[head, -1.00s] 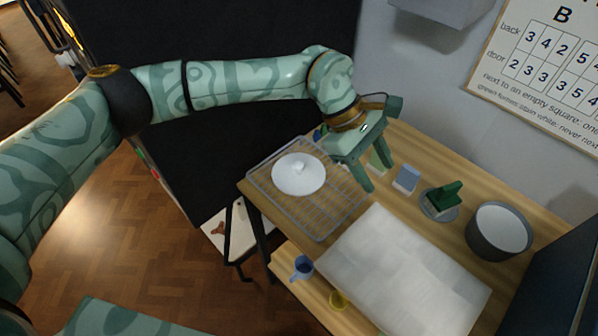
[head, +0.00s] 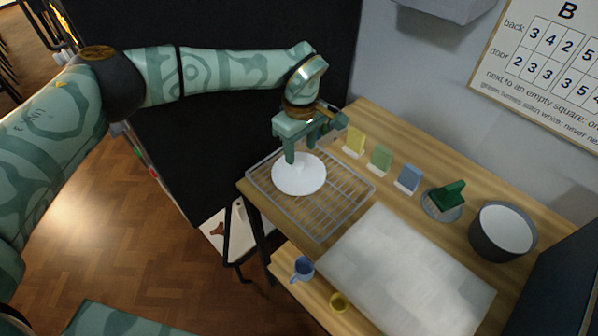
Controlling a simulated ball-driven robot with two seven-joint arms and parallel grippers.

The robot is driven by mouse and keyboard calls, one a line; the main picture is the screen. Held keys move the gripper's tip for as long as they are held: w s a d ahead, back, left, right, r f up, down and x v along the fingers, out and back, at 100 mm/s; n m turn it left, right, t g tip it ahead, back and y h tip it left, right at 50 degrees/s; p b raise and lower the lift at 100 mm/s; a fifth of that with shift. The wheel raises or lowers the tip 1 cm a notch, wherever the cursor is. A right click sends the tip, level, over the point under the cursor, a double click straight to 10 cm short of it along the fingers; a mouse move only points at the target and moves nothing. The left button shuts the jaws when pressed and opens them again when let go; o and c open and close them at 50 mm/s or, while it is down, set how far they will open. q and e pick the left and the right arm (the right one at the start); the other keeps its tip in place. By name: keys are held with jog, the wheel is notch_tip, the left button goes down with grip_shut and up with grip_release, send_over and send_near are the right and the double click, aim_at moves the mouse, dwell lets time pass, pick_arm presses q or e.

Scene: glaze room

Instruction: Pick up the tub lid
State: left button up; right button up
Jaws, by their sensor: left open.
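The tub lid (head: 299,178) is a white round disc lying on a wire rack (head: 338,208) at the left end of the wooden table. My left gripper (head: 300,157) is open, pointing down over the back part of the lid. Its fingers hide the lid's knob, and I cannot tell whether they touch it. A dark grey tub (head: 497,240) with a white inside stands at the right of the table. My right gripper is not in view.
Yellow (head: 354,141), green (head: 379,158) and blue (head: 408,179) tiles stand along the back. A green object (head: 449,195) sits on a grey round dish. A white sheet (head: 405,270) covers the front.

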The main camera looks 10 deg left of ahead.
aim_at(299, 164)
pick_arm(q)
notch_tip(299, 164, down, 5)
jog(key=shift+s+a+r, duration=0.1)
jog(key=shift+a+r, duration=0.05)
jog(key=shift+r, duration=0.05)
grip_shut()
jog(key=shift+r, duration=0.1)
